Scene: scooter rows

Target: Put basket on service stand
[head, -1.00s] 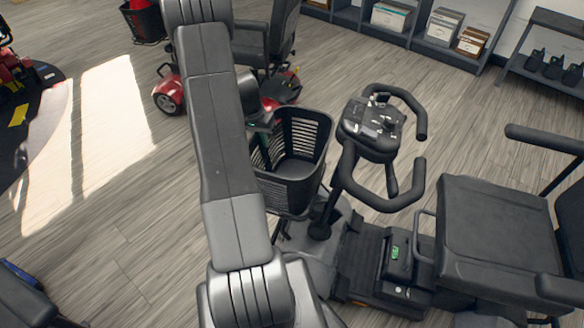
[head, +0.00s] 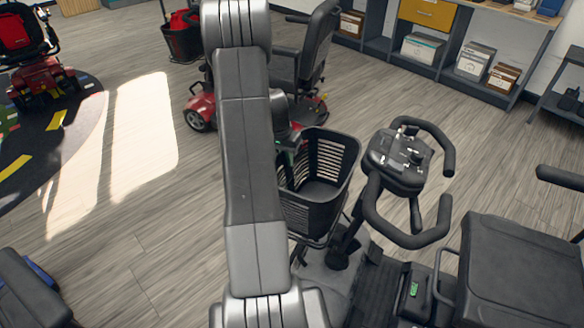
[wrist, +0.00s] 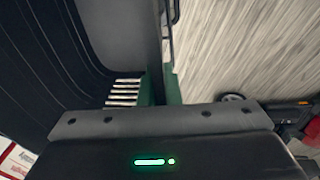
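The black slotted basket (head: 330,205) is at the front of the grey mobility scooter (head: 400,165), beside its tiller. In the head view, my gripper (head: 287,152) is at the basket's left rim, mostly hidden behind my arm. In the wrist view, the green fingers of my gripper (wrist: 160,90) lie close together on either side of the basket's wall (wrist: 125,45), and they look closed on it. The basket stands upright and looks empty. I cannot make out a service stand with certainty in either view.
A red scooter (head: 200,112) with a black seat stands just behind the basket. Another red scooter (head: 45,75) is on a dark mat at far left. Shelving (head: 430,65) lines the back wall. A dark object (head: 30,295) is at lower left. Left floor is open.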

